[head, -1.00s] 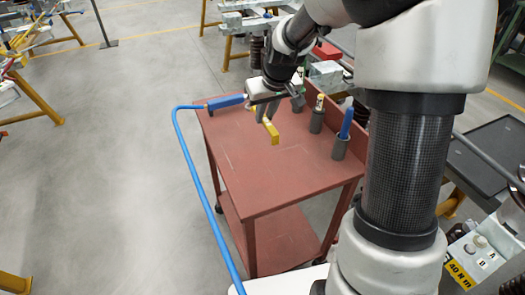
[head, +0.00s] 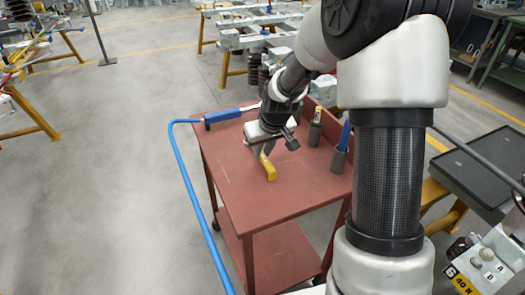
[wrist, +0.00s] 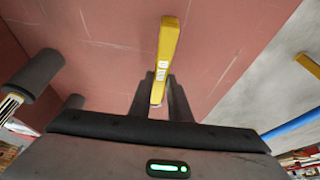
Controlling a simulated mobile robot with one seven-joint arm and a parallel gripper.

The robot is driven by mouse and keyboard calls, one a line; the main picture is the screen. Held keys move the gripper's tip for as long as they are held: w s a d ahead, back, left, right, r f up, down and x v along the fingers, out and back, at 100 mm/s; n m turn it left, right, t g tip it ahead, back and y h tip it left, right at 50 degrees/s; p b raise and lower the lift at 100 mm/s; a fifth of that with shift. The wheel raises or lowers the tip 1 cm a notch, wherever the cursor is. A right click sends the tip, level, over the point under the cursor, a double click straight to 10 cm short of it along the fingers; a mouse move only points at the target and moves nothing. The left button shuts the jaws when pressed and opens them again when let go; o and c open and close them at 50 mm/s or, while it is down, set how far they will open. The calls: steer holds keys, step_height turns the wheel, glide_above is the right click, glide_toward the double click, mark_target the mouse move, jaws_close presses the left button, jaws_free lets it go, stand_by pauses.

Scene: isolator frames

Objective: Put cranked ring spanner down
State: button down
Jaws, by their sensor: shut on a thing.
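The cranked ring spanner is the yellow bar (head: 268,169) over the red trolley top (head: 245,190). It also shows in the wrist view (wrist: 166,50), pointing away from the jaws. My gripper (head: 262,147) is shut on the spanner near one end and sits low over the middle of the trolley top. In the wrist view, the two dark fingers (wrist: 161,98) lie on either side of it. I cannot tell whether the spanner touches the surface. Its gripped end is partly hidden by the fingers.
Dark cylindrical holders stand along the right edge, one with a blue handle (head: 345,135). The front of the trolley top is clear.

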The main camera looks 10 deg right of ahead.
steer(key=c, duration=1.6)
jaws_free()
steer(key=shift+c, duration=0.2)
steer(key=shift+r+p, duration=0.3)
steer(key=p+v, duration=0.2)
steer(key=v, duration=0.9)
steer(key=shift+s+r+p, duration=0.2)
steer(key=shift+r+p, duration=0.1)
steer(key=shift+d, duration=0.15)
